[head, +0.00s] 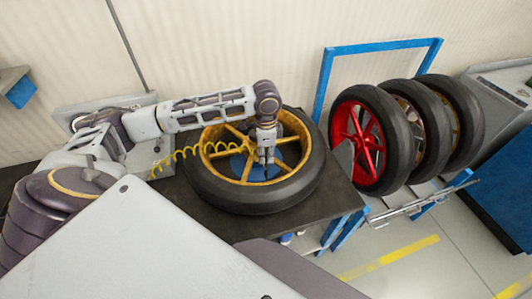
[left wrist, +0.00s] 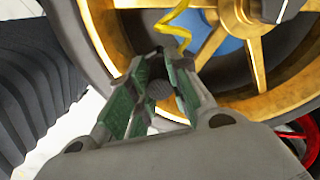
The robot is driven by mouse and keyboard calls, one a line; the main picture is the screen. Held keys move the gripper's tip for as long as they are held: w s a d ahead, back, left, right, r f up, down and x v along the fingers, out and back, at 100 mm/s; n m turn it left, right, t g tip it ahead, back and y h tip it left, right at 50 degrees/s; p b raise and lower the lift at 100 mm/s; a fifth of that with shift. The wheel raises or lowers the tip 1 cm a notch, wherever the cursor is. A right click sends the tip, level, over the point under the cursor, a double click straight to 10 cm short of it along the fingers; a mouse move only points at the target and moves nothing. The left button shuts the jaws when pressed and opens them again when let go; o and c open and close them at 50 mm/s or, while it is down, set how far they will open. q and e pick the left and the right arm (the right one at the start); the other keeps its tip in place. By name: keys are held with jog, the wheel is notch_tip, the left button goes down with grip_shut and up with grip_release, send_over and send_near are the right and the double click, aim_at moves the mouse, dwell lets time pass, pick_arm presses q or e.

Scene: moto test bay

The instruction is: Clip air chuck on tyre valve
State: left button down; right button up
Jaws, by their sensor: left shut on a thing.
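A wheel with a gold spoked rim (head: 285,172) and black tyre (head: 250,202) lies flat on the dark bench (head: 345,195). My left gripper (head: 266,160) points down over the rim, right of the hub in the head view. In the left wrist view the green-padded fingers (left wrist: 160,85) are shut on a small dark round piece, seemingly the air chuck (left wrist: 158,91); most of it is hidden. A yellow coiled hose (head: 190,155) runs towards the gripper, and it also shows in the left wrist view (left wrist: 178,22). The tyre valve cannot be made out. My right gripper is out of view.
A blue disc (head: 240,166) sits beneath the spokes. Several wheels, one with a red rim (head: 356,143), stand in a rack with a blue frame (head: 324,85) at right. A grey and blue cabinet (head: 505,90) is at the far right. Yellow lines mark the floor.

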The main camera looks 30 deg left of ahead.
pick_arm(q)
jog(key=shift+p, duration=0.35)
jog(key=shift+f, duration=0.75)
dwell(1.8)
jog(key=shift+f+p, duration=0.1)
jog(key=shift+p, duration=0.35)
dwell(2.6)
jog(key=c, duration=1.3)
grip_release()
jog(key=shift+o, duration=0.2)
jog(key=o, duration=0.4)
